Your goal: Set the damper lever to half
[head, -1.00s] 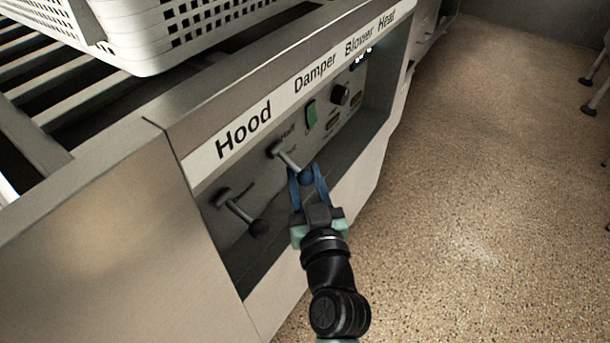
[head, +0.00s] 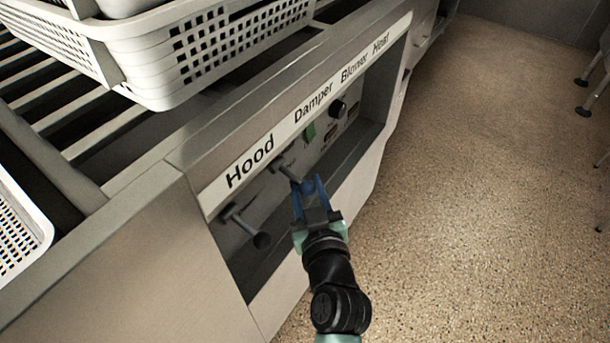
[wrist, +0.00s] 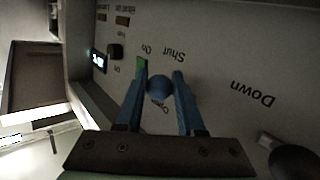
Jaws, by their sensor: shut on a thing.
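The damper lever (head: 287,168) is a short grey arm on the recessed panel, below the word Damper. It slants down and right to a round blue knob, which shows in the wrist view (wrist: 158,89). My gripper (head: 308,181) has its blue fingers on either side of this knob and is shut on it. In the wrist view, the word Shut is readable upside down beyond the fingertips (wrist: 161,73). Another label is partly hidden behind the knob. The half mark cannot be read clearly now.
The hood lever (head: 240,222), with a dark ball knob, stands left of my gripper; its knob shows in the wrist view (wrist: 294,162). A green switch (head: 309,133) and a black dial (head: 337,108) are to the right. White perforated baskets (head: 160,88) rest above.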

